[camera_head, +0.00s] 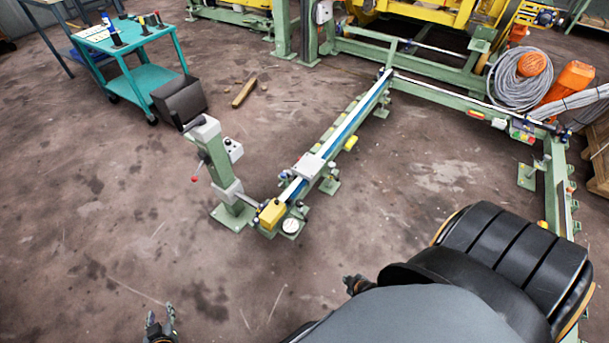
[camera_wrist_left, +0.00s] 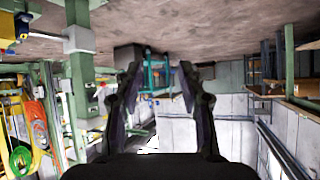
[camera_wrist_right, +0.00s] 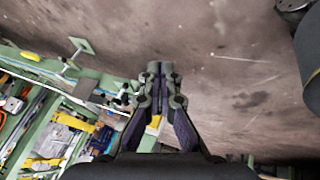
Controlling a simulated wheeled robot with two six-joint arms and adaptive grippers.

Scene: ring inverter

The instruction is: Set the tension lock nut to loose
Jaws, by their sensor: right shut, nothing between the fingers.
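The tension lock nut is too small to pick out for certain. A green post (camera_head: 215,165) with a pale grey head stands on a green floor plate, with a red-knobbed lever (camera_head: 194,179) on its left side. Beside it, a long green rail (camera_head: 352,118) with a blue strip runs away from me, with a yellow box (camera_head: 271,213) and a round white dial (camera_head: 290,226) at its near end. My left gripper (camera_head: 160,318) is open and empty, in front of the post and well apart from it; its fingers (camera_wrist_left: 158,68) are spread. My right gripper (camera_head: 357,285) is shut and empty (camera_wrist_right: 160,72), clear of the rail.
A teal cart (camera_head: 135,65) with tools stands at the back left, near a dark box (camera_head: 180,101). A wooden block (camera_head: 244,92) lies on the floor. A coiled grey cable (camera_head: 518,78) and an orange case (camera_head: 567,84) are at the right. The floor before the post is clear.

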